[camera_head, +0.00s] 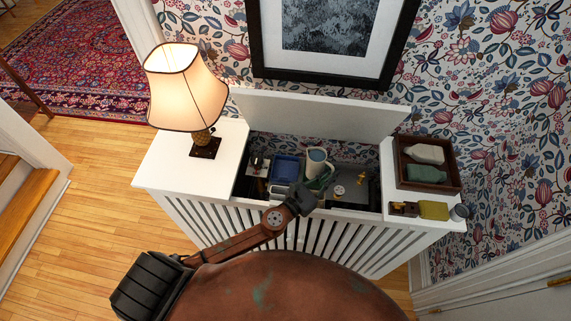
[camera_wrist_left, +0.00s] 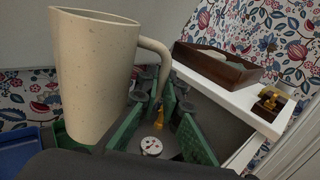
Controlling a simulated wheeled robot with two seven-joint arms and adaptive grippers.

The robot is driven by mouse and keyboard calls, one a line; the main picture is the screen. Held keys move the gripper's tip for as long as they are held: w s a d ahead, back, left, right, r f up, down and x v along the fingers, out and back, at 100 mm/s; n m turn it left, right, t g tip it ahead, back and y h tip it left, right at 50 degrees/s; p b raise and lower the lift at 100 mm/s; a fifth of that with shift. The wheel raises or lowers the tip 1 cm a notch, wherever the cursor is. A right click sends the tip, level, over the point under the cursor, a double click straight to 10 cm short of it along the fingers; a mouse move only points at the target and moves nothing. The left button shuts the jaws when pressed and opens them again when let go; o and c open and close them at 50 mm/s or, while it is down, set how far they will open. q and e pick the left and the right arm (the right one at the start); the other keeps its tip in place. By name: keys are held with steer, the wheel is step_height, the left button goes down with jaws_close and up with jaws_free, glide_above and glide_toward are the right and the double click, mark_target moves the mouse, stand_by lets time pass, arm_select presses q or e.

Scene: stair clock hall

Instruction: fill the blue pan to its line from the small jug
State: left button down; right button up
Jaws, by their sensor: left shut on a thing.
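The small jug (camera_head: 316,159) is cream and speckled, and it stands upright or nearly so over the open well of the white cabinet. In the left wrist view the jug (camera_wrist_left: 92,75) fills the left side, with its handle to the right. My left gripper (camera_head: 319,181), with green finger pads, is shut on the jug's handle. The blue pan (camera_head: 286,168) sits in the well just left of the jug. A blue edge of it shows low at the left in the wrist view (camera_wrist_left: 18,150). The pan's line and the contents of both cannot be made out. My right gripper is not in view.
A lit lamp (camera_head: 187,88) stands on the cabinet's left top. A brown tray (camera_head: 402,178) with two bottle-like items is on the right top, with small items in front. The raised white lid (camera_head: 320,115) stands behind the well. A round dial (camera_head: 339,190) lies right of the gripper.

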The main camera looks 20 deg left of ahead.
arm_select(q)
steer(key=shift+w+d, duration=0.2)
steer(key=shift+w, duration=0.15)
steer(key=shift+a+f+n+b, duration=0.15)
steer(key=shift+n+b, duration=0.15)
steer(key=shift+b, duration=0.5)
steer(key=n+b, duration=0.1)
steer(key=a+r+n+b, duration=0.1)
steer(key=shift+w+a+r+n+t, duration=0.15)
steer(key=shift+a+n+t, duration=0.1)
steer(key=shift+n+t, duration=0.05)
steer(key=shift+a+r+n, duration=0.15)
steer(key=shift+r+n, duration=0.05)
steer(key=shift+n, duration=0.1)
steer(key=shift+w+a+r+n+b, duration=0.1)
steer(key=shift+a+r+n+b, duration=0.1)
steer(key=shift+a+n+b, duration=0.15)
steer(key=shift+w+a+r+n+t+b, duration=0.2)
steer(key=shift+a+r+n+b, duration=0.15)
steer(key=shift+a+n, duration=0.35)
steer(key=shift+w+a+r+n+t+b, duration=0.1)
steer(key=shift+a+r+n+t+b, duration=0.25)
steer(key=shift+n, duration=0.5)
